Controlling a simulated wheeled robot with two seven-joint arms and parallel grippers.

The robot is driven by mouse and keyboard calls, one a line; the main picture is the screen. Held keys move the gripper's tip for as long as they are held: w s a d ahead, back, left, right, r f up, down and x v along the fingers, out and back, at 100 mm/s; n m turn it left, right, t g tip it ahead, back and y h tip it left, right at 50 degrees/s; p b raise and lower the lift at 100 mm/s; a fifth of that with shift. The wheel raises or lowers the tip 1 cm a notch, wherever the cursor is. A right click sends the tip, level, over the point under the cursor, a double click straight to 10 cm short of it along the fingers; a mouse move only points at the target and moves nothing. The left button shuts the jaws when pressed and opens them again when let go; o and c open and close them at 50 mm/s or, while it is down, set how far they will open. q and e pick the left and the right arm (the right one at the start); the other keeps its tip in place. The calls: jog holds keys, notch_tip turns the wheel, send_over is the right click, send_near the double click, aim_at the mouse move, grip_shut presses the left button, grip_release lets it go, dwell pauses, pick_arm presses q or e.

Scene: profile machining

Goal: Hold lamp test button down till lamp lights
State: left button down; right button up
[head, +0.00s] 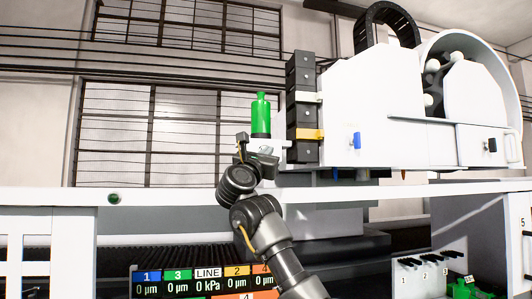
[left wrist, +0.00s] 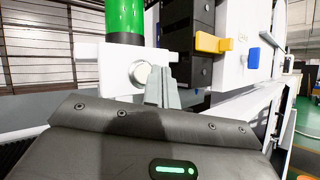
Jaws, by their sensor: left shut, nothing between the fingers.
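The green lamp (head: 260,115) stands upright on a pale bracket in the head view; its lower part shows at the top of the left wrist view (left wrist: 125,20). I cannot tell for sure whether it is lit. Below it, in the left wrist view, a round silver-white button (left wrist: 139,73) sits on the face of the white box (left wrist: 92,56). My left gripper (head: 262,153) is just below the lamp. Its fingers (left wrist: 162,80) are shut and empty, with tips at the button's right edge; I cannot tell whether they touch it. My right gripper is out of view.
A black stacked block column with a yellow latch (head: 309,134) stands right of the lamp. The large white machine housing (head: 400,95) with a blue knob (head: 357,140) lies beyond it. A white rail (head: 400,193) runs across below. A readout panel (head: 205,281) is at lower left.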

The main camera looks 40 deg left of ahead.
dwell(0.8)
pick_arm(q)
jog(key=shift+w+a+f+b, duration=0.1)
jog(key=shift+a+b, duration=0.1)
jog(key=shift+b, duration=0.2)
jog(key=shift+w+a, duration=0.1)
jog(key=shift+a, duration=0.05)
jog(key=shift+w+a+b, duration=0.25)
jog(key=shift+a+b, duration=0.15)
dwell(0.7)
jog(key=shift+d, duration=0.15)
dwell(2.0)
jog(key=shift+s+d, duration=0.4)
jog(key=shift+d, duration=0.1)
jog(key=shift+s+d, duration=0.1)
jog(key=shift+d, duration=0.05)
